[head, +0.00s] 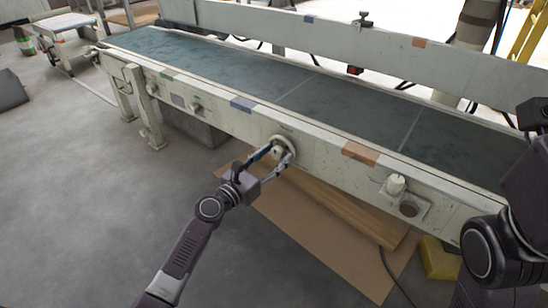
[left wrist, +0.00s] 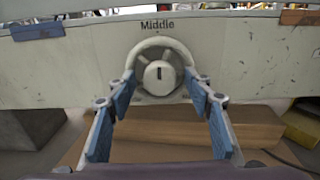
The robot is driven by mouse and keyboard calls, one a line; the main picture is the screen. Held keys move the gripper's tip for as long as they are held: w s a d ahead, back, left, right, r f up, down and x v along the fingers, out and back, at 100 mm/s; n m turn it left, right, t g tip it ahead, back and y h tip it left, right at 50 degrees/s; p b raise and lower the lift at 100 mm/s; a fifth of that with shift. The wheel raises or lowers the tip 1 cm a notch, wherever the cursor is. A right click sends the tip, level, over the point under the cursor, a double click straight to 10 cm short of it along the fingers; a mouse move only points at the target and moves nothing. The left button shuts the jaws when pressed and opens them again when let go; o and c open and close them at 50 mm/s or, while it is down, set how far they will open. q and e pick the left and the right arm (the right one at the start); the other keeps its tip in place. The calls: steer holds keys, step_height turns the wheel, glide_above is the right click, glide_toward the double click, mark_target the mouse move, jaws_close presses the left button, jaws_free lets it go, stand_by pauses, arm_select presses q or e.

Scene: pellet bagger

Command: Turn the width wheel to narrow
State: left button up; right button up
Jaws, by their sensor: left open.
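The width wheel (head: 284,142) is a pale round wheel on the near side rail of the conveyor. In the left wrist view the wheel (left wrist: 160,76) faces me, with a light rim, grey spokes and a white hub. A dark upright mark on the hub points up toward the printed word "Middle" (left wrist: 157,24). My left gripper (head: 277,154) is open in front of the wheel. In the left wrist view its blue-padded fingers (left wrist: 162,88) stand either side of the hub; whether they touch the wheel I cannot tell. My right gripper is not visible.
The conveyor has a dark green belt (head: 230,66). A white knob (head: 395,185) is further right on the rail, a smaller knob (head: 196,108) to the left. Brown cardboard (head: 335,250) and a yellow block (head: 438,258) lie below.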

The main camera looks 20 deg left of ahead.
arm_select(q)
steer(key=shift+c, duration=0.6)
steer(key=c, duration=1)
steer(key=shift+c, duration=0.2)
steer(key=shift+m, duration=0.3)
